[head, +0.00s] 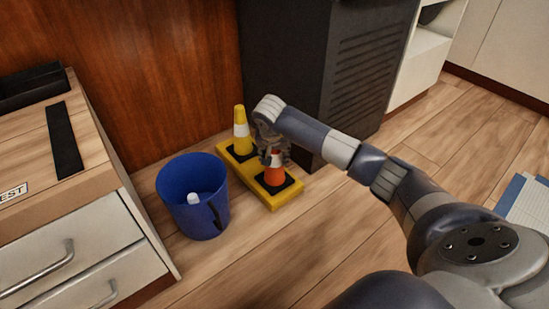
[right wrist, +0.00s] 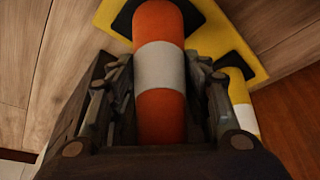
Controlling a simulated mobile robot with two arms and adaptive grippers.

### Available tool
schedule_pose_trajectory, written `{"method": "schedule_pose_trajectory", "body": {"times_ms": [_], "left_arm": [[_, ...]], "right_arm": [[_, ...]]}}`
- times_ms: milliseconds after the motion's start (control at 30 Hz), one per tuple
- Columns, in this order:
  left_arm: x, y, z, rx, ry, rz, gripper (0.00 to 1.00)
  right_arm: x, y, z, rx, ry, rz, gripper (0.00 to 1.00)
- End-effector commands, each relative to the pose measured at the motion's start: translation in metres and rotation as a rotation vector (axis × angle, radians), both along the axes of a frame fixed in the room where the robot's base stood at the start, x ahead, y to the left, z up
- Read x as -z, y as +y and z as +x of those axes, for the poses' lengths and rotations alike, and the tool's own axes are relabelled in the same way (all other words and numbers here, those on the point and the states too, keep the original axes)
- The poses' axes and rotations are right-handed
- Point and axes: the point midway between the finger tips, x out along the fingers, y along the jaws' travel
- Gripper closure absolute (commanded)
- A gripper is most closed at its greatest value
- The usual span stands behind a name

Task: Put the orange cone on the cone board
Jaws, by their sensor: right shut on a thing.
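The orange cone (head: 274,174) with a white band is upright at the front end of the yellow cone board (head: 281,201), over a dark square there. I cannot tell whether its base rests fully on the board. My right gripper (head: 272,152) is shut on the upper part of the cone. In the right wrist view the orange cone (right wrist: 161,98) runs between the two fingers, with the yellow board (right wrist: 222,35) below it. A yellow cone (head: 241,130) with a white band stands on the back end of the board. My left gripper is not in view.
A blue bucket (head: 186,172) with a small white thing inside stands left of the board. A black cabinet (head: 310,75) is behind to the right. White drawers (head: 75,245) stand at the left. The wooden floor in front is clear.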

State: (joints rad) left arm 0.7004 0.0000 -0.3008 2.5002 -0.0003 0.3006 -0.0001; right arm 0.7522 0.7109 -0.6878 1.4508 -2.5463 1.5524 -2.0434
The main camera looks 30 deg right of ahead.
Motion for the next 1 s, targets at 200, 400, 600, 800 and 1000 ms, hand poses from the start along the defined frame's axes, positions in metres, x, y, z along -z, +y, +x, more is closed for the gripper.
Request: {"method": "schedule_pose_trajectory", "body": {"times_ms": [200, 400, 600, 800, 1000], "left_arm": [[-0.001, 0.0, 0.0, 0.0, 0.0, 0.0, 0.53], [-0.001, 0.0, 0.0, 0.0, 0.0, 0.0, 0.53], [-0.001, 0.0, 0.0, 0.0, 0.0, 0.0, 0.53], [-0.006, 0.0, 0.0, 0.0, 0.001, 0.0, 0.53], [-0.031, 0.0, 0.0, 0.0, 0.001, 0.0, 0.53]], "right_arm": [[0.0, 0.0, 0.001, 0.001, -0.002, 0.0, 1.0], [0.001, 0.0, 0.0, 0.0, 0.0, 0.0, 0.36], [0.002, 0.0, 0.0, 0.0, 0.0, 0.0, 0.36], [-0.008, 0.001, -0.001, -0.001, -0.001, 0.0, 0.36], [-0.039, 0.008, -0.009, -0.002, -0.002, -0.001, 0.36]]}}
